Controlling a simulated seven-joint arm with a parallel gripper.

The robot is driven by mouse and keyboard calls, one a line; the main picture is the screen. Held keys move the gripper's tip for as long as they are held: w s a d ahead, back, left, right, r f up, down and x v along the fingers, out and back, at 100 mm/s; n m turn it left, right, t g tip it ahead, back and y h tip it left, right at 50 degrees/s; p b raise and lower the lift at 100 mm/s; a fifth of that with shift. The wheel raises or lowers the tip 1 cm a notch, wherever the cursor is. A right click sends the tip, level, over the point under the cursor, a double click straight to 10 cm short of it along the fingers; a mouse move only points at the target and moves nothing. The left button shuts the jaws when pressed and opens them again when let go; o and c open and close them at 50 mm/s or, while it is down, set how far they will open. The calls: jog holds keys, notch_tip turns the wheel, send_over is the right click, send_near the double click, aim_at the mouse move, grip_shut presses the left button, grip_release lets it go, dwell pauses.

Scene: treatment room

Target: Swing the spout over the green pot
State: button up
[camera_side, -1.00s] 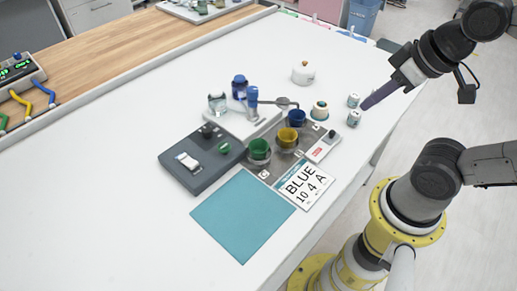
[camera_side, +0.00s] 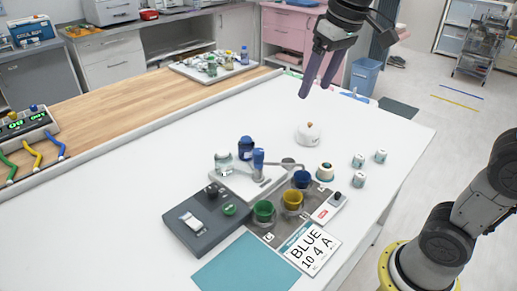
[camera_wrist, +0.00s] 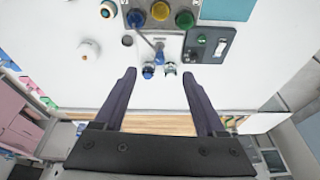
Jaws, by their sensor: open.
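The spout (camera_side: 287,163) is a thin grey metal arm on a white base (camera_side: 233,184), with an upright blue handle (camera_side: 258,160). Its outlet end points toward the blue pot (camera_side: 301,179). The yellow pot (camera_side: 292,199) is in the middle and the green pot (camera_side: 264,209) at the other end of the row. In the wrist view the green pot (camera_wrist: 184,19) is right of the yellow one, and the blue handle (camera_wrist: 159,57) shows beyond my fingertips. My gripper (camera_side: 314,90) is open and empty, high above the table's far part, apart from the spout.
A blue-capped jar (camera_side: 246,147) and a clear jar (camera_side: 223,162) stand close beside the spout. A dark grey device (camera_side: 205,219), a "BLUE 10 4 A" card (camera_side: 313,248) and a teal mat (camera_side: 248,266) lie in front.

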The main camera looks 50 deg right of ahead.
jog(key=w+f+g, duration=0.2)
jog(key=w+f, duration=0.2)
jog(key=w, duration=0.8)
jog(key=g, duration=0.1)
send_over(258, 151)
notch_tip(258, 151, down, 7)
notch_tip(258, 151, down, 14)
jog(key=shift+d+r, duration=0.1)
grip_shut()
jog(key=shift+r, duration=0.1)
dwell(0.5)
